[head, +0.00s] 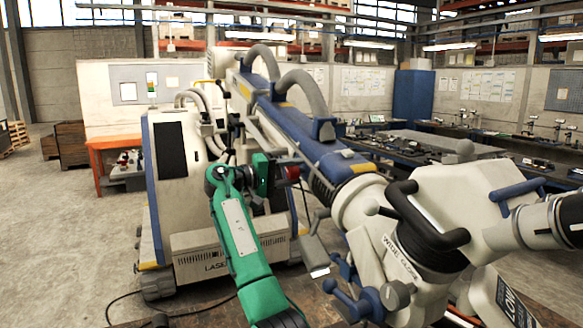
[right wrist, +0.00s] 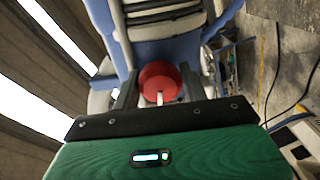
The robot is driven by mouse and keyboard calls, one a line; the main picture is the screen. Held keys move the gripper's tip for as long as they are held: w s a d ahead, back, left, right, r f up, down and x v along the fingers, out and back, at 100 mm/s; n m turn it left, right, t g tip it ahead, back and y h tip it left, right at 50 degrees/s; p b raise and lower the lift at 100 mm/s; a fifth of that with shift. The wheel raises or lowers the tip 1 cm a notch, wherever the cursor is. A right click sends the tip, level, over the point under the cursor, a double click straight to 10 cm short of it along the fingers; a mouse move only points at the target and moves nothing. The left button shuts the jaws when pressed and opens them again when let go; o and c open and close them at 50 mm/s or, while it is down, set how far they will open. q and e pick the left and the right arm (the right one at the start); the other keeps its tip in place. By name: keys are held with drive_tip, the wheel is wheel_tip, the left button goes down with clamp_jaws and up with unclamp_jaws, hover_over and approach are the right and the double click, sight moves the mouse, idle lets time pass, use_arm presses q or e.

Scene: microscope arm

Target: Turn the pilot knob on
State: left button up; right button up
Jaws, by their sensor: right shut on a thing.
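The pilot knob (right wrist: 158,80) is red and round with a white pointer mark, seen in the right wrist view just beyond my green hand. It also shows in the head view as a small red spot (head: 293,173) on the side of the microscope's blue arm (head: 315,150). My right gripper (right wrist: 160,90) has its two dark fingers on either side of the knob and is shut on it. In the head view the right gripper (head: 284,172) reaches the knob from the left and partly hides it. My left gripper is not in view.
The large white and blue microscope stand (head: 180,165) rises behind my green arm. The microscope head with black handles (head: 425,225) fills the lower right. An orange table (head: 112,145) stands at left. Cables (head: 125,298) lie on the floor, which is open at far left.

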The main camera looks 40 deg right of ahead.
drive_tip(key=shift+r+n+p, duration=0.1)
drive_tip(key=shift+n+p, duration=1.3)
drive_tip(key=shift+n, duration=0.9)
drive_tip(key=o, duration=1)
drive_tip(key=b+v, duration=0.4)
drive_tip(key=v, duration=1)
drive_tip(key=shift+b, duration=0.3)
drive_tip(key=shift+d, duration=0.1)
